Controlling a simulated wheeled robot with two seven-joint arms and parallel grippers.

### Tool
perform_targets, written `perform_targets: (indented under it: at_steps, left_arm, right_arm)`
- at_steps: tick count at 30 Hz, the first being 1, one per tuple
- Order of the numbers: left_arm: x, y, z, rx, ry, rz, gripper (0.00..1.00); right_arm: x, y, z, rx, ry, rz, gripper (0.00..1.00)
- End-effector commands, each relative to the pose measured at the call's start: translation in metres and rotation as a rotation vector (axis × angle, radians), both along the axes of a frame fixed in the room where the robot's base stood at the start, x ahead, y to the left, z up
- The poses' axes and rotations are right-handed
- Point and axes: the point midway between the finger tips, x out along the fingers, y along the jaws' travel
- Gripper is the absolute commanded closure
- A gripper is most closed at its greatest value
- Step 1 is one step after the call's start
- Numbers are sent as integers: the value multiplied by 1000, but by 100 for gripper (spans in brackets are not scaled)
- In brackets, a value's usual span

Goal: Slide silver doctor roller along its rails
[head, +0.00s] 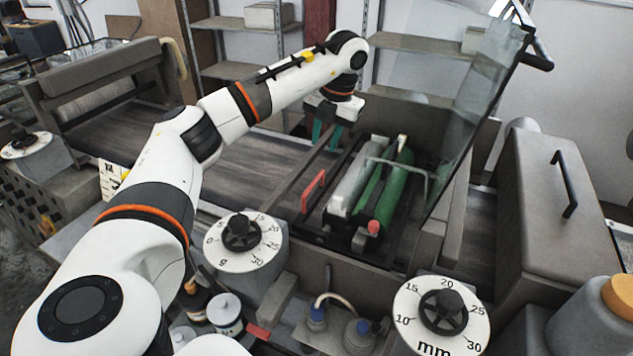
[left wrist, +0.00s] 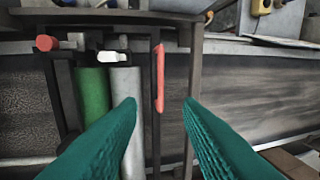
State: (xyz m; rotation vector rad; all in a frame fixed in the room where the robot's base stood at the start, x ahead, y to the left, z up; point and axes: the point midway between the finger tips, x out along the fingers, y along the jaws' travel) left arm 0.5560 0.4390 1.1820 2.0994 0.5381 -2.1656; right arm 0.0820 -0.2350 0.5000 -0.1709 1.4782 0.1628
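The silver doctor roller (head: 352,186) lies beside the green roller (head: 398,178) in the dark frame of the open machine. In the left wrist view the silver roller (left wrist: 126,92) is partly hidden by the left-hand finger, with the green roller (left wrist: 94,95) beside it. My left gripper (head: 325,135) has teal fingers pointing down near the far end of the frame, left of the silver roller. In the left wrist view its fingertips (left wrist: 161,103) are apart, with a red-handled bar (left wrist: 159,75) seen between them. Nothing is held. My right gripper is not in view.
A tilted clear guard (head: 478,105) stands right of the rollers. A red handle (head: 313,191) is on the frame's left side. Two dials, the left one (head: 241,240) and the right one (head: 442,312), are in front. The dark conveyor (head: 240,172) runs left, with my left arm across it.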

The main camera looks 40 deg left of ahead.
Motion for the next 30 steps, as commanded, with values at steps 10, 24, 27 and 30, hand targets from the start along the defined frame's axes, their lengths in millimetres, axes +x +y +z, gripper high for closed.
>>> perform_targets:
  at_steps: [10, 24, 27, 30]
  left_arm:
    - [-5, 11, -52, 2, 8, 1, 68]
    - [-8, 22, -113, 0, 2, 1, 68]
    - [-8, 22, -115, 1, 1, 0, 68]
    - [-8, 22, -115, 1, 1, 0, 68]
  right_arm:
    - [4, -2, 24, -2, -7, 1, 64]
    - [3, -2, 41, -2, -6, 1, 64]
    - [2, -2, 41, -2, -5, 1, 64]
    - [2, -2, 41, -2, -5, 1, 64]
